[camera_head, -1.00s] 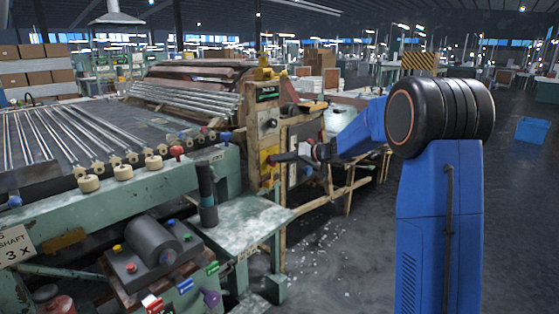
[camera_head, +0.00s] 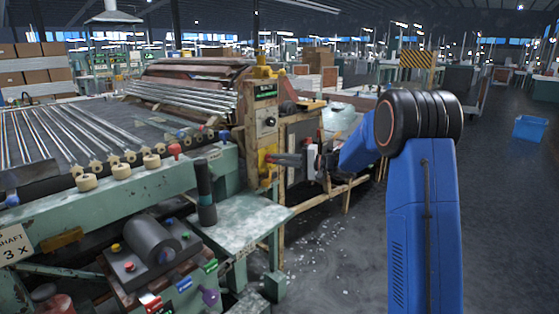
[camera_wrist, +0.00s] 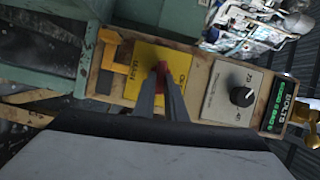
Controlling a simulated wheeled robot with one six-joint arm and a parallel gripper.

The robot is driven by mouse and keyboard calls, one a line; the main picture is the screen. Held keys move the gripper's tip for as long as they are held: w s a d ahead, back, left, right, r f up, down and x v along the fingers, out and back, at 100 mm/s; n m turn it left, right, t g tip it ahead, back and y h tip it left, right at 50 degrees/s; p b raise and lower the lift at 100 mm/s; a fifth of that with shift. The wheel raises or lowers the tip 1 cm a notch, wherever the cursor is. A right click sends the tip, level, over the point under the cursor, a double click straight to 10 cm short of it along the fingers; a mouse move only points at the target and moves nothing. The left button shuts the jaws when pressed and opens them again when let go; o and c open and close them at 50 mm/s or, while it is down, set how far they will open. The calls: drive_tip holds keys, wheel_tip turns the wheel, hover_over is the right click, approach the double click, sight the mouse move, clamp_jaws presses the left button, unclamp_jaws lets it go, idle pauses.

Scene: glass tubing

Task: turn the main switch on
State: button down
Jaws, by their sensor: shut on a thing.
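The main switch is a yellow plate (camera_wrist: 141,60) with the word MAIN on it and a small red handle (camera_wrist: 162,67). In the wrist view the two fingers of my gripper (camera_wrist: 162,82) come together on the red handle from below. My gripper is shut on it, and the fingertips partly hide the handle. In the head view the yellow plate (camera_head: 263,165) is low on the wooden control post, and my gripper (camera_head: 273,160) reaches it from the right. I cannot clearly read the handle's exact angle.
Above the switch on the same post is a grey plate with a black knob (camera_wrist: 241,96) and a green-lit display (camera_wrist: 282,107). A green machine bed with glass tubes (camera_head: 65,135) lies to the left. The floor on the right is open around a blue crate (camera_head: 529,128).

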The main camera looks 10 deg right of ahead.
drive_tip(key=shift+d+f+m, duration=0.1)
drive_tip(key=shift+f+m, duration=0.05)
drive_tip(key=shift+m, duration=0.55)
drive_tip(key=c, duration=1.8)
unclamp_jaws()
drive_tip(key=shift+d, duration=0.1)
drive_tip(key=v, duration=1.7)
drive_tip(key=shift+f, duration=0.25)
drive_tip(key=shift+d, duration=0.1)
